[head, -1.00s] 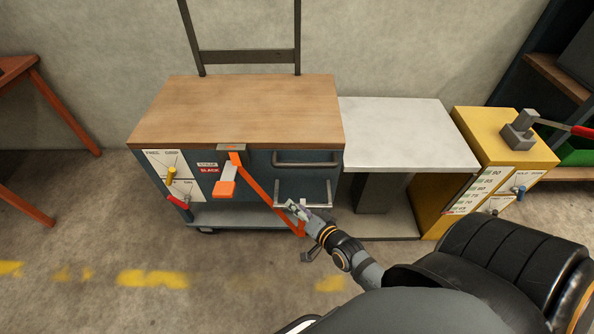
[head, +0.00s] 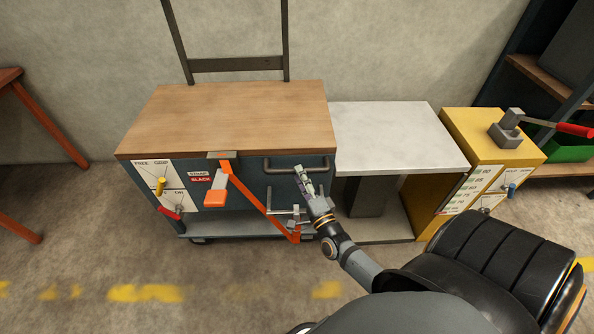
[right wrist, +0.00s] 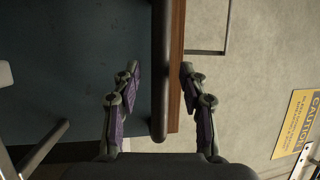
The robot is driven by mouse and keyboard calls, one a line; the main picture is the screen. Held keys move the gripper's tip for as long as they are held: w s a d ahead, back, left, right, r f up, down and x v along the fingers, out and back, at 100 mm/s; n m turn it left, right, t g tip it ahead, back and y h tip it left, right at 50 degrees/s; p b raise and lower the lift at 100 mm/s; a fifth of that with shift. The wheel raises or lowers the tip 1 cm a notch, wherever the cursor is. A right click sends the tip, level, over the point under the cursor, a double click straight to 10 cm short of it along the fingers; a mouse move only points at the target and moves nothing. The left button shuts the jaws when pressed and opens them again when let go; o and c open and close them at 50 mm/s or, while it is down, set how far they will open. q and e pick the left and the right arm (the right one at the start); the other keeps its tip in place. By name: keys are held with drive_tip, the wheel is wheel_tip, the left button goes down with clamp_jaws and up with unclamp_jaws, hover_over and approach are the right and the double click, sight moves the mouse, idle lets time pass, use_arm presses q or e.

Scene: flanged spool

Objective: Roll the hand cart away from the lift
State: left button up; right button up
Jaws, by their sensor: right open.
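The hand cart (head: 225,115) has a wooden top, a dark blue body and a dark upright frame behind. It stands against the lift's white platform (head: 395,137). A dark bar handle (head: 285,168) is on its front, and it shows in the right wrist view (right wrist: 160,70). My right gripper (head: 301,174) is open at the handle's right part. In the right wrist view the bar appears between the spread fingers (right wrist: 160,78); I cannot tell how deep. An orange strap (head: 250,192) runs down the front beside a label reading SLACK. My left gripper is out of view.
A yellow lever (head: 160,187) and a red lever (head: 169,213) are on the cart's left panel. The lift's yellow cabinet (head: 485,140) carries a red-handled lever (head: 570,130). An orange-legged table (head: 45,120) stands left, with free floor between.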

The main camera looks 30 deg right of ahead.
drive_tip(key=shift+x, duration=1.45)
clamp_jaws()
